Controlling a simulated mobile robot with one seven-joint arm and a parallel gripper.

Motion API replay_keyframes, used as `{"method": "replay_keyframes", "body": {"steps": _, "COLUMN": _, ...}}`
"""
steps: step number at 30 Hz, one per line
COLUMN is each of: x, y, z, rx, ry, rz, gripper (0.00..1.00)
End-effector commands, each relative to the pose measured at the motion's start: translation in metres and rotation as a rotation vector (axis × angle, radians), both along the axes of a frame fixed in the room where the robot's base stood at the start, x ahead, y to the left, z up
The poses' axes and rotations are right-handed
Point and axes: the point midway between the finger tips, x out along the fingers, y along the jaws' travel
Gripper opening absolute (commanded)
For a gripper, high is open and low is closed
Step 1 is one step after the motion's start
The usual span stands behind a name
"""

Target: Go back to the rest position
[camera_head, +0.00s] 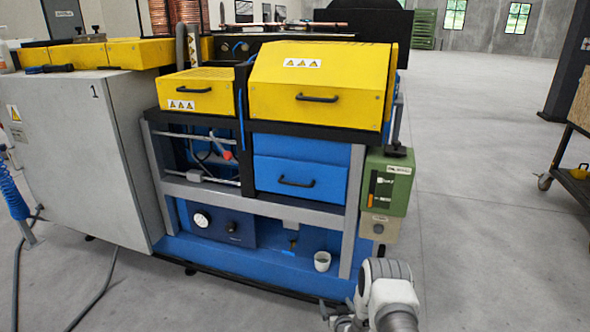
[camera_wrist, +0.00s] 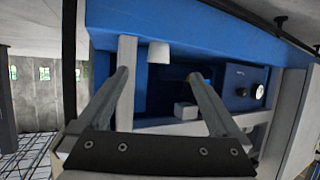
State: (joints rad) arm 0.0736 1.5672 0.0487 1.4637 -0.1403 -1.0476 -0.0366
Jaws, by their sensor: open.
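My gripper (camera_wrist: 158,76) is open, with its two fingers spread apart and nothing between them in the wrist view. Its fingers point toward the lower part of a blue machine (camera_wrist: 215,32), which appears upside down there. In the head view my arm is at the bottom, right of the middle, in front of the machine's right corner. My fingers cannot be made out clearly there. A small white cup (camera_head: 322,261) stands on the machine's blue lower ledge. It also shows in the wrist view (camera_wrist: 158,53), apart from the fingers.
The blue machine has yellow covers (camera_head: 315,75) and a green control box (camera_head: 388,182) on its right corner, close to my arm. A grey cabinet (camera_head: 100,150) stands left. A cart (camera_head: 572,140) is at the right edge. The floor (camera_head: 480,190) between is clear.

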Motion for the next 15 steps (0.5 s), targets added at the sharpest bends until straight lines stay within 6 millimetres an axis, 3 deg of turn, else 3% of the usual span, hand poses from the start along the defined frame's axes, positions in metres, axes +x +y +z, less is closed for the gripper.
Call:
{"method": "replay_keyframes", "body": {"steps": 1, "x": 0.015, "y": -0.001, "z": 0.026, "rx": -0.004, "ry": -0.006, "rz": 0.001, "gripper": 1.0}}
{"method": "replay_keyframes", "body": {"steps": 6, "x": 0.035, "y": -0.003, "z": 0.077, "rx": -0.019, "ry": 0.039, "rz": 0.001, "gripper": 1.0}}
{"method": "replay_keyframes", "body": {"steps": 15, "x": 0.048, "y": -0.005, "z": 0.192, "rx": -0.043, "ry": 0.131, "rz": -0.006, "gripper": 1.0}}
